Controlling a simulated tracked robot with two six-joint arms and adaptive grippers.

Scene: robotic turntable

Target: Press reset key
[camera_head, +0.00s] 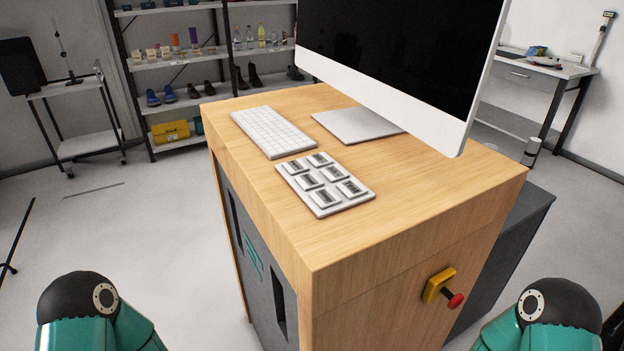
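A pale grey key pad (350,204) lies flat near the front corner of the wooden cabinet top. It carries several raised keys in two columns, among them a near-left key (326,200) and a near-right key (352,188). Each key has a dark label. The labels are too small to read, so I cannot tell which one is the reset key. Neither of my grippers is in view. Only rounded teal and black parts of my two arms show at the bottom left and bottom right, well apart from the pad.
A white keyboard (273,132) lies behind the pad. A large monitor (402,62) on a flat base (357,122) stands on the wooden cabinet (420,200). A red knob (455,301) on a yellow mount (436,287) sticks out from the cabinet's side. Shelves stand behind.

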